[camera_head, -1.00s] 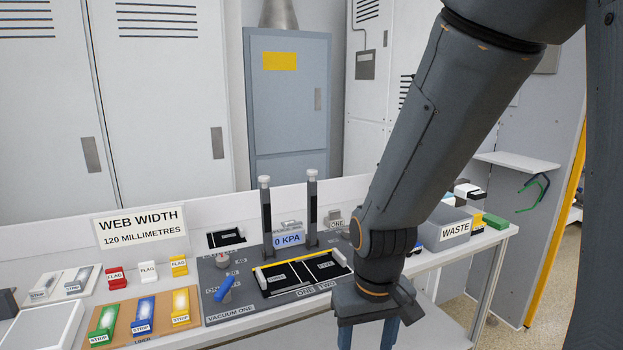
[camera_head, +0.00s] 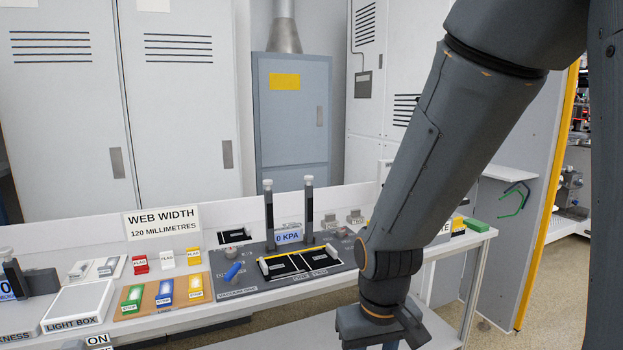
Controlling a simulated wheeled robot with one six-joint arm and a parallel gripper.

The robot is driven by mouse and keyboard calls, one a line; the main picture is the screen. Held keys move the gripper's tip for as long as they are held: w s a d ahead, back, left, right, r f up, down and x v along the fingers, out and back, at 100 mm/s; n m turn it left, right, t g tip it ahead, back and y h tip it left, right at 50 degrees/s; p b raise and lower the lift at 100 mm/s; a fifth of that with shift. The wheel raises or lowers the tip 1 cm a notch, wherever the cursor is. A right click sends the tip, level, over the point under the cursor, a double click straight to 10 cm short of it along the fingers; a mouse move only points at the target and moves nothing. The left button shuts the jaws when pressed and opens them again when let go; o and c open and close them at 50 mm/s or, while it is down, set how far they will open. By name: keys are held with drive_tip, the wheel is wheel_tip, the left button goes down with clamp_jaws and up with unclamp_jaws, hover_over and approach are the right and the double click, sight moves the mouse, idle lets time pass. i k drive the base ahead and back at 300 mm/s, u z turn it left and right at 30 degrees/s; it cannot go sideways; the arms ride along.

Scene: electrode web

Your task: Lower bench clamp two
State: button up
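Two dark upright posts with pale caps stand at the back of the dark bench plate (camera_head: 240,280): a left post (camera_head: 269,215) and a right post (camera_head: 309,205). They look like the bench clamps, both upright; which is clamp two cannot be read. In front of them lies a black web bed (camera_head: 300,264) with a yellow strip along its back edge and a pale block at each end. My gripper (camera_head: 388,345) is at the bottom, right of and nearer than the plate, apart from it. Its fingers are mostly cut off by the frame edge.
A blue-handled valve (camera_head: 233,272) sits on the plate's left. Coloured strips on a tan board (camera_head: 150,303), flags and a light box (camera_head: 78,306) lie further left. My arm hides part of the waste bin's area. A green block (camera_head: 477,225) lies at the bench's right end.

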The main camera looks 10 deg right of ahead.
sight(309, 188)
drive_tip(key=z, duration=0.95)
drive_tip(key=i, duration=0.8)
drive_tip(key=z, duration=0.1)
